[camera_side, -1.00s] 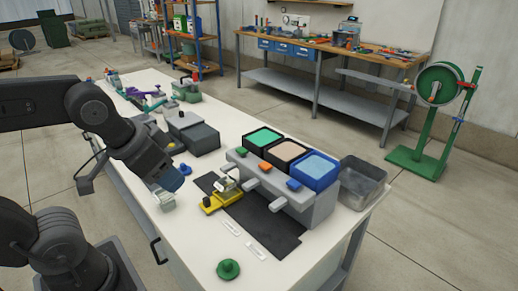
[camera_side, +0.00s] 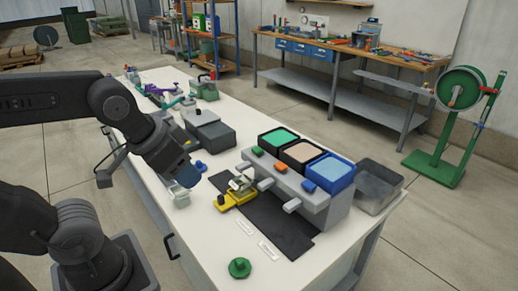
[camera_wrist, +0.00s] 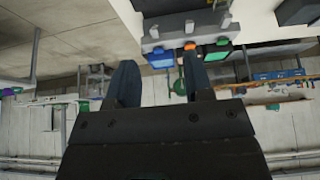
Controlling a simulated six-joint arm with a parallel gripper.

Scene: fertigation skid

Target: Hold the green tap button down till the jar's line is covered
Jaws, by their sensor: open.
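The green tap button (camera_side: 257,151) is at the far left end of the grey dispenser (camera_side: 312,199), before the tank of green liquid (camera_side: 279,137). It also shows small in the wrist view (camera_wrist: 222,42). My gripper (camera_side: 188,178) hangs left of the dispenser, well apart from the button. In the wrist view its two dark fingers (camera_wrist: 158,66) are apart with nothing between them. I cannot clearly make out a jar or its line. A small pale object (camera_side: 180,194) shows just below my gripper; I cannot tell what it is.
An orange button (camera_side: 281,167) and blue button (camera_side: 309,186) sit beside the green one. A yellow-based fixture (camera_side: 235,197) stands before the dispenser by a black mat (camera_side: 285,238). A grey bin (camera_side: 378,188) is at right, a green knob (camera_side: 239,268) in front.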

